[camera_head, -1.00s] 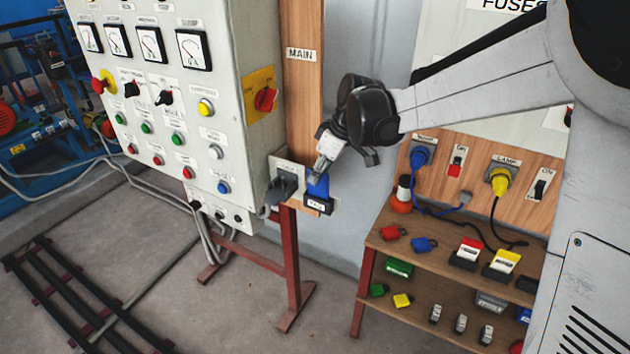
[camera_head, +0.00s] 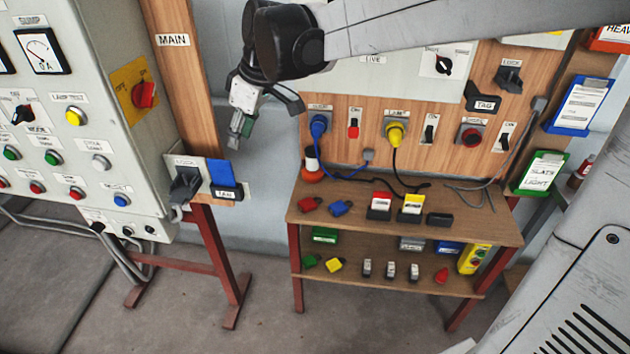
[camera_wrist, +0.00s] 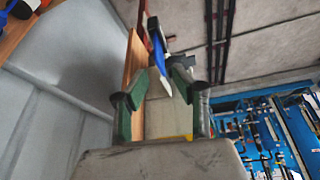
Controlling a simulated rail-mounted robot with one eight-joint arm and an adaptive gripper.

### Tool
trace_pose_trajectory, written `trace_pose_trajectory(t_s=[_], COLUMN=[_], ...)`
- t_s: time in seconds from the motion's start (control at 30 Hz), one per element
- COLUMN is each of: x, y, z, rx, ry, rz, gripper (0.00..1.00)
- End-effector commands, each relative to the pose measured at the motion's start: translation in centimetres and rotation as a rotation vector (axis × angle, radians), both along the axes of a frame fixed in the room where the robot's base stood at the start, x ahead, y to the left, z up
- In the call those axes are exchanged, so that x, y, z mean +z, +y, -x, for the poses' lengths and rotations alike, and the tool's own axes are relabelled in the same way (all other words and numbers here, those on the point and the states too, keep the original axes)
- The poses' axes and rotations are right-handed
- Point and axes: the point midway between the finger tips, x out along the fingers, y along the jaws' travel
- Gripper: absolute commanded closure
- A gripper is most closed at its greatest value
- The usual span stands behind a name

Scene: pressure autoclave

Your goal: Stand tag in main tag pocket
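The blue tag (camera_head: 222,172) stands upright at the main tag pocket (camera_head: 228,193), a black holder labelled TAG under the MAIN post. Its lower part is hidden behind the pocket's front. My gripper (camera_head: 241,136) is up and to the right of the tag, apart from it and empty. In the wrist view, its green-padded fingers (camera_wrist: 157,95) are spread, with the blue tag (camera_wrist: 160,55) beyond them.
A grey lock handle (camera_head: 186,183) sits just left of the pocket, beside the control cabinet (camera_head: 75,150). A wooden shelf bench (camera_head: 350,210) with padlocks, blocks and cables stands to the right. Space between post and bench is free.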

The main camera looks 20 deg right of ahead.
Motion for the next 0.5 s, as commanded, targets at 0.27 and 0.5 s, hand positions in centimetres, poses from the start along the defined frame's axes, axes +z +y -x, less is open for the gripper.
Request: trace_pose_trajectory(t_s=[0.27, 0.5], x=[1.0, 0.1], y=[-4.6, -8.0], z=[8.0, 14.4], rx=[-0.282, -0.516], ry=[-0.044, -0.094], rz=[-0.004, -0.027], gripper=[0.74, 0.74])
